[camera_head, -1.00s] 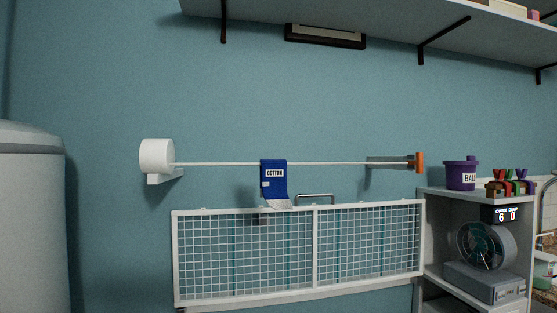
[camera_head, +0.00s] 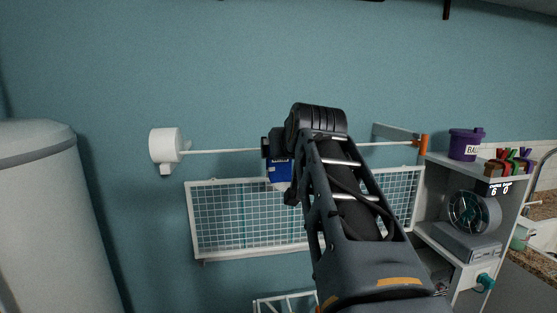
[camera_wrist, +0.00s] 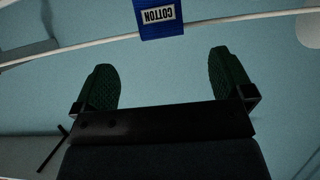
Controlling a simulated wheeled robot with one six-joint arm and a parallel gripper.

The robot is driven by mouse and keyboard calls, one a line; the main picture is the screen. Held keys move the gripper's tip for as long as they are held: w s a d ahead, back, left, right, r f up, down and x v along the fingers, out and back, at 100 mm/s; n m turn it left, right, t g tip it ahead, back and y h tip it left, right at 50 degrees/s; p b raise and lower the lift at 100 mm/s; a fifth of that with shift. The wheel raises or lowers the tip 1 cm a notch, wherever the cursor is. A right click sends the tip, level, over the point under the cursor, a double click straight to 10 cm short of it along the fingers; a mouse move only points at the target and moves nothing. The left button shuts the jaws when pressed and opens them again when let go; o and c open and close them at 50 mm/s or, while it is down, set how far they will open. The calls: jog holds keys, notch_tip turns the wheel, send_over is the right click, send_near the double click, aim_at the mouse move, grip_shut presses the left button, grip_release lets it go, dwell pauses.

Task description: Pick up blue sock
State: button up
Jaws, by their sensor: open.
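The blue sock (camera_head: 279,173) hangs over the thin white rod on the wall. It is a flat strip with a pale lower end, and my arm hides part of it in the head view. In the wrist view the sock (camera_wrist: 161,20) shows at the top edge, its white COTTON label upside down. My gripper (camera_wrist: 162,62) is open and empty there, its two dark green finger pads spread wide. The sock lies beyond the fingertips, roughly centred between them and apart from them. In the head view my gripper is largely hidden by my own arm.
The rod runs from a white round holder (camera_head: 165,146) to an orange end piece (camera_head: 423,146). A white wire rack (camera_head: 190,222) is on the wall just below. Right stands a shelf unit (camera_head: 437,160) with a purple tub (camera_head: 465,144). A large pale cylinder (camera_head: 45,220) stands left.

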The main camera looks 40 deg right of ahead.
jog(key=p+x, duration=0.2)
jog(key=x, duration=0.7)
jog(key=shift+f, duration=0.45)
jog(key=c, duration=1)
jog(key=shift+r, duration=0.1)
notch_tip(320, 180, up, 18)
jog(key=p, duration=0.3)
